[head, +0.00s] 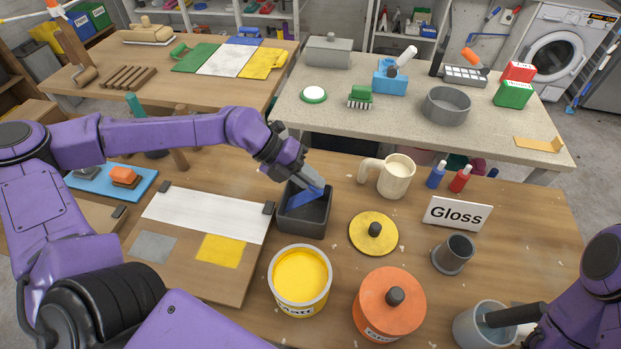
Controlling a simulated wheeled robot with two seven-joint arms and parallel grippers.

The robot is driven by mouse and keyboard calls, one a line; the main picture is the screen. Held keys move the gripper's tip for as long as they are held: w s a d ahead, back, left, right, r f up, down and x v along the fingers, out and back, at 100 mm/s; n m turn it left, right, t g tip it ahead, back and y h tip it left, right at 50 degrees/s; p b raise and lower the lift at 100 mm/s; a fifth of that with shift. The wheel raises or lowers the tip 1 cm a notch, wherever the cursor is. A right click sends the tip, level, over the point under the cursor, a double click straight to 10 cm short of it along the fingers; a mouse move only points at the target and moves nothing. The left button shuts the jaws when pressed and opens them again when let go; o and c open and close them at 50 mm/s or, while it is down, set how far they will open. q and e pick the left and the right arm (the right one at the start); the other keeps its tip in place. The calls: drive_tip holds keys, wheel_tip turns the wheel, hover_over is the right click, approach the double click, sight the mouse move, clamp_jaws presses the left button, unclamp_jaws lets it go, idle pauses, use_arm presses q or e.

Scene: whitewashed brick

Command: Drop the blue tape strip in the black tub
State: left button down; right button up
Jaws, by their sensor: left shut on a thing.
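The black tub (300,229) stands on the near wooden table, in the middle of the head view. The blue tape strip (299,198) is in my left gripper (314,186), which is shut on it. The strip hangs tilted at the tub's opening, its lower end over or inside the left part of the tub. I cannot tell whether it touches the tub. My right arm comes in at the lower right; a dark bar there reaches over a grey pot (478,331), and the state of my right gripper is unclear.
A board with a white panel (207,212) lies left of the tub.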

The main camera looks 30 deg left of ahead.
use_arm(q)
drive_tip(key=c, duration=1.1)
unclamp_jaws()
drive_tip(key=shift+o, duration=0.2)
drive_tip(key=b+v, duration=0.1)
drive_tip(key=v, duration=0.9)
drive_tip(key=shift+a+r, duration=0.15)
drive_tip(key=shift+a, duration=0.1)
drive_tip(key=shift+s, duration=0.15)
